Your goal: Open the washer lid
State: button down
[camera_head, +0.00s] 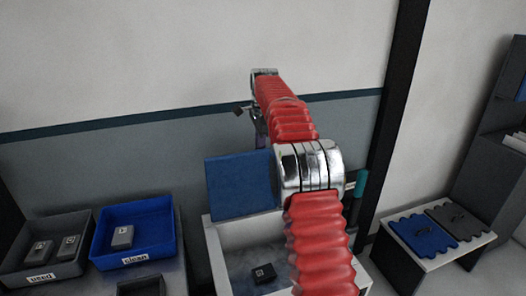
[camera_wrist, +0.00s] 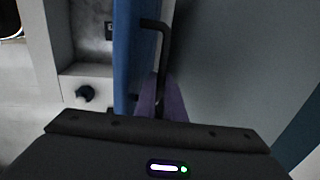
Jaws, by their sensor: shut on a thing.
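The washer (camera_head: 218,262) is a white open-topped box below my arm. Its blue lid (camera_head: 238,186) stands about upright at the back of the box, leaving the inside exposed. In the wrist view the lid (camera_wrist: 132,60) is seen nearly edge-on, with a black bent handle (camera_wrist: 164,50) on its right side. My gripper (camera_wrist: 160,98) has purple fingers closed around the lower part of this handle. In the head view my gripper (camera_head: 261,140) is small and partly hidden behind the lid's top edge and my arm.
A dark block (camera_head: 263,273) lies inside the washer. A grey "used" bin (camera_head: 45,270) and a blue "clean" bin (camera_head: 135,252) stand at left with blocks in them. A low stand (camera_head: 432,262) with blue and grey pads is at right. The wall is close behind the lid.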

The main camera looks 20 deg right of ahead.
jog(key=shift+d+f, duration=0.2)
jog(key=shift+f, duration=0.05)
jog(key=c, duration=2)
grip_release()
jog(key=shift+c, duration=0.2)
jog(key=shift+o, duration=1)
jog(key=shift+a+r, duration=0.15)
notch_tip(320, 180, up, 12)
jog(key=s, duration=0.2)
jog(key=shift+f, duration=0.2)
jog(key=shift+a, duration=0.1)
